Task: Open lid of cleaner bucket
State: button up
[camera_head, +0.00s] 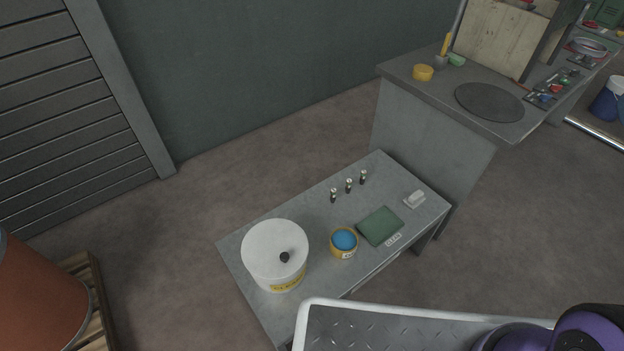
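The cleaner bucket (282,285) is a white round bucket with a yellow label, standing upright at the left part of a low grey table. Its white lid (268,241) sits on top, covering the opening, with a small black knob (285,257) on it. The inside of the bucket is hidden. My gripper is not in view; only a purple and black part of my arm shows at the bottom right corner, well apart from the bucket.
On the low table (314,272) are a yellow tin with blue contents (344,241), a green folded cloth (379,226), a white block (414,199) and several small bottles (349,186). A grey workbench (430,122) stands behind. An orange barrel (40,300) is at left.

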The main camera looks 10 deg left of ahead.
aim_at(273, 248)
jog(key=i+l+u, duration=0.5)
jog(key=l+u, duration=0.25)
jog(key=l, duration=0.15)
jog(key=i+l+u, duration=0.25)
jog(key=l, duration=0.15)
jog(key=k, duration=0.05)
